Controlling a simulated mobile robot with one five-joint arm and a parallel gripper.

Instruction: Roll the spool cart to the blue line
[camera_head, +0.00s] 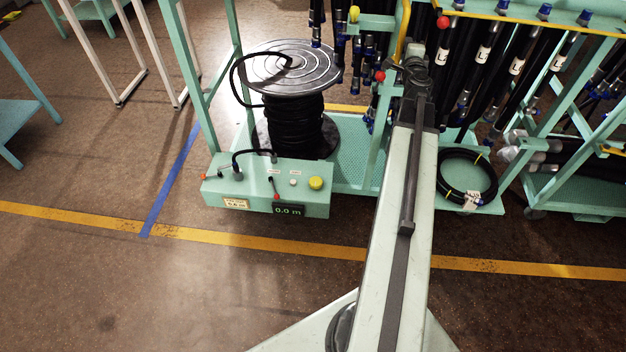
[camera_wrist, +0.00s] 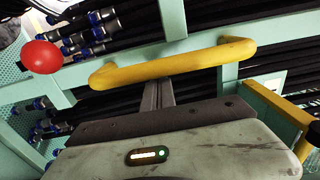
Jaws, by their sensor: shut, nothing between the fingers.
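The mint-green spool cart (camera_head: 350,152) stands in the middle of the head view, carrying a large spool (camera_head: 292,115) wound with black hose. Its control box (camera_head: 265,188) has a yellow button and a 0.0 m display. The blue line (camera_head: 172,180) lies on the floor just left of the box, with a gap of floor between. A yellow handle (camera_wrist: 175,62) crosses the wrist view. It also shows as a yellow bar in the head view (camera_head: 403,30). My gripper (camera_wrist: 158,93) is shut and empty, its tip close to the handle; I cannot tell whether they touch.
A yellow floor line (camera_head: 300,246) runs across in front of the cart. Racks of black hoses (camera_head: 490,60) crowd the right, and a hose coil (camera_head: 467,176) lies on a low shelf. A red ball knob (camera_wrist: 42,57) is left of the handle. White frames (camera_head: 125,60) stand back left; open floor lies front left.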

